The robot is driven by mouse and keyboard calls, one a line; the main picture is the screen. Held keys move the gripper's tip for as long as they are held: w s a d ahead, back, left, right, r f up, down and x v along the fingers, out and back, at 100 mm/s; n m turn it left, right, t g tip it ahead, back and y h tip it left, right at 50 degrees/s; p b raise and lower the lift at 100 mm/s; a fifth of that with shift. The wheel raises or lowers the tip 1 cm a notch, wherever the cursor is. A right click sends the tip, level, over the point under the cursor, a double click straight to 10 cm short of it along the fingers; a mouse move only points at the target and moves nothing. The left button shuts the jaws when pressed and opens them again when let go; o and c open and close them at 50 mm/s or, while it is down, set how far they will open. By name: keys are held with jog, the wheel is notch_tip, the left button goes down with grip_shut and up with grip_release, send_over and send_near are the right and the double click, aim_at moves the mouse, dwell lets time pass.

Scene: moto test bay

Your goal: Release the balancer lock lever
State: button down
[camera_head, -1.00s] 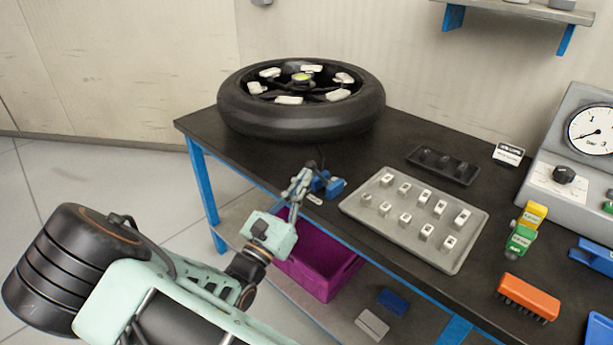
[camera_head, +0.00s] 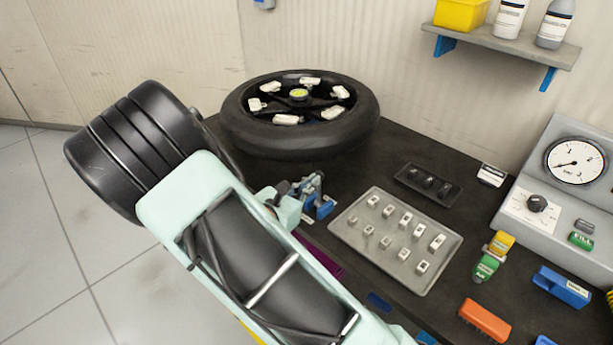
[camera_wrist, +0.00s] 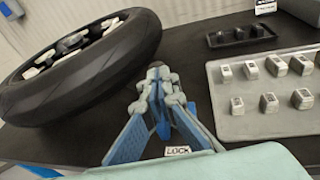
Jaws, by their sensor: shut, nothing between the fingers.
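In the head view, the small blue lock fixture (camera_head: 325,208) sits at the bench's near edge, below the black tire. My gripper (camera_head: 311,182) is shut and empty, immediately left of it and partly overlapping it. In the wrist view, my gripper (camera_wrist: 157,75) has its fingers together above the bench edge. A white LOCK label (camera_wrist: 178,151) lies just below and right of the fingers. The lever itself is mostly hidden by my gripper; I cannot tell its position or whether the fingers touch it.
The black wheel (camera_head: 245,132) lies flat behind, with white pieces around its hub. A grey tray (camera_head: 438,276) of small weights is to the right, with a dark tray (camera_head: 405,180) behind. An orange brush (camera_head: 484,320) and gauge unit (camera_head: 545,165) stand farther right.

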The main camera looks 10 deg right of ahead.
jog(key=w+d+m+g+y+p, duration=0.1)
jog(key=w+d+g+y+p, duration=0.3)
jog(key=d, duration=0.3)
jog(key=shift+w+d+g+y, duration=0.2)
jog(key=shift+w+g+y, duration=0.1)
jog(key=shift+w+y, duration=0.4)
jog(key=shift+f, duration=0.1)
jog(key=shift+p, duration=0.3)
jog(key=p+v, duration=0.3)
jog(key=v, duration=1.1)
jog(key=shift+w+d+r+p, duration=0.2)
jog(key=shift+d+r+p, duration=0.1)
jog(key=shift+r, duration=0.1)
